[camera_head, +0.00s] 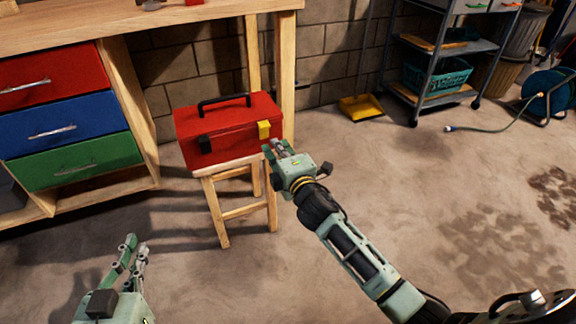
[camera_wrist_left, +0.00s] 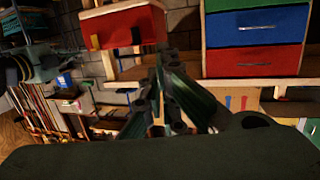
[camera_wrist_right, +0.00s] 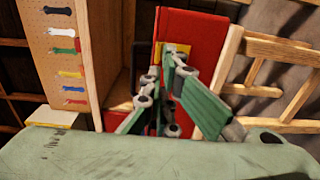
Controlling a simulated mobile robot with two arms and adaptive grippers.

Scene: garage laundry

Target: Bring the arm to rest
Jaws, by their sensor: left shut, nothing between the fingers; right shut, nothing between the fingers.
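My right gripper (camera_head: 272,150) is shut and empty, just in front of the right end of a red toolbox. Its closed fingers also show in the right wrist view (camera_wrist_right: 160,85), with the toolbox's yellow latch right behind them. I cannot tell whether they touch the toolbox. My left gripper (camera_head: 130,248) is shut and empty, low at the left over the floor. Its fingers also show in the left wrist view (camera_wrist_left: 165,65). The red toolbox (camera_head: 228,137) stands upright on a small wooden stool (camera_head: 238,211), its black handle up.
A workbench (camera_head: 150,30) with red, blue and green drawers (camera_head: 75,162) stands at the left. A yellow dustpan (camera_head: 362,107) and a metal shelf cart with a teal basket (camera_head: 438,76) are at the back. A hose reel (camera_head: 545,92) is far right. The floor at the right is open, with dark stains.

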